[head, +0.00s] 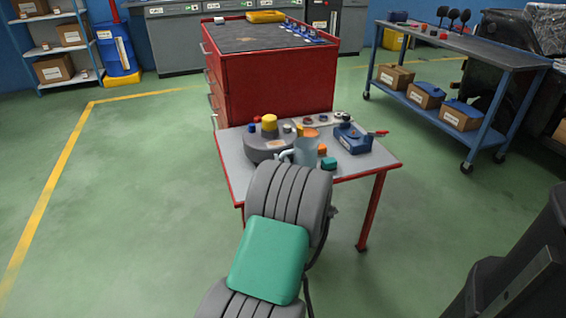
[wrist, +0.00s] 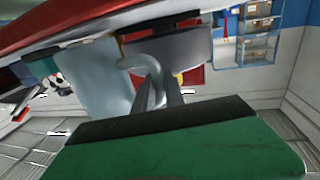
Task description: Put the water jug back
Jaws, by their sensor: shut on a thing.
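The water jug (head: 306,150) is pale grey-blue and stands out at the front of the small red-edged table (head: 358,174), just beyond my arm. In the wrist view the jug (wrist: 95,80) fills the left middle, with its curved handle (wrist: 140,63) towards my fingers. My gripper (wrist: 160,92) is shut on the jug's handle. In the head view my arm hides most of the gripper. I cannot tell whether the jug's base touches the tabletop.
A round grey drum-like object (head: 268,148) with a yellow knob is close left of the jug. A red cabinet (head: 270,85) stands behind. Open floor lies left.

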